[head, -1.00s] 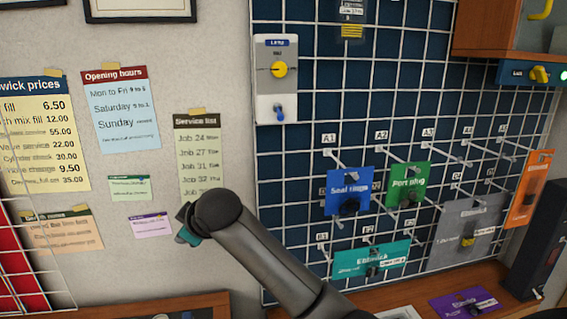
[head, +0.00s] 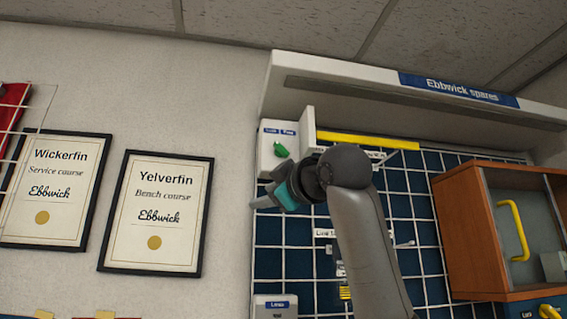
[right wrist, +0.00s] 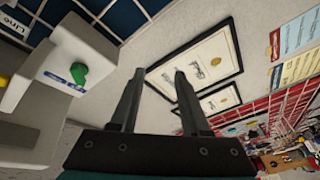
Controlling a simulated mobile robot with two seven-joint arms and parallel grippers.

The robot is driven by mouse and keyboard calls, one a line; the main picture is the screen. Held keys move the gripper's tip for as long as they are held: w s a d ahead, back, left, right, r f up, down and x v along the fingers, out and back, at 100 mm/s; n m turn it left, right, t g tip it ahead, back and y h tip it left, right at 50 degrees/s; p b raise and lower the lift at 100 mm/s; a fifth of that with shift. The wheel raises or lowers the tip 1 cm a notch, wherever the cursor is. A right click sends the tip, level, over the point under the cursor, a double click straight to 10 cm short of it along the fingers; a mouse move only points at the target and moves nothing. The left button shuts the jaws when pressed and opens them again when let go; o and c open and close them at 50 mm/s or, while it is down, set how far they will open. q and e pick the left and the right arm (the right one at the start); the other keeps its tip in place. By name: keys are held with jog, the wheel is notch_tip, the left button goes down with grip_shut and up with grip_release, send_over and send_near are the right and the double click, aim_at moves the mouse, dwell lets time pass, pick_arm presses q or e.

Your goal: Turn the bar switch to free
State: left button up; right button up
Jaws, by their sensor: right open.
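A green switch knob (head: 281,150) sits on a white wall box (head: 268,166) below the shelf, with small blue labels above it whose words I cannot read for sure. The knob looks tilted. In the right wrist view the green knob (right wrist: 78,73) is left of my fingers, with a blue label beside it. My right gripper (head: 262,196) is just below the box in the head view, fingers pointing left. Its two fingers (right wrist: 158,75) are apart with nothing between them, and they do not touch the knob. My left gripper is not in view.
A white shelf (head: 350,98) overhangs the grid panel (head: 420,200). A wooden cabinet (head: 455,230) with a yellow handle stands at right. Another white box (head: 275,308) is below. Two framed certificates (head: 155,213) hang on the open wall at left.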

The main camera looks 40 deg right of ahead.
jog(key=t+h, duration=0.1)
send_near(283, 148)
jog(key=f+v, duration=0.1)
jog(key=v, duration=0.5)
jog(key=shift+m, duration=0.3)
jog(key=p+x, duration=0.2)
jog(key=x, duration=0.2)
jog(key=p+x, duration=0.2)
jog(key=x, duration=0.3)
jog(key=r+p+x, duration=0.1)
jog(key=p+x, duration=0.1)
jog(key=x, duration=0.3)
jog(key=shift+w+r+p, duration=0.1)
jog(key=shift+w+p, duration=0.05)
jog(key=shift+p, duration=0.25)
jog(key=shift+w+d+t, duration=0.1)
jog(key=shift+w+t, duration=0.3)
jog(key=shift+w, duration=0.2)
grip_shut()
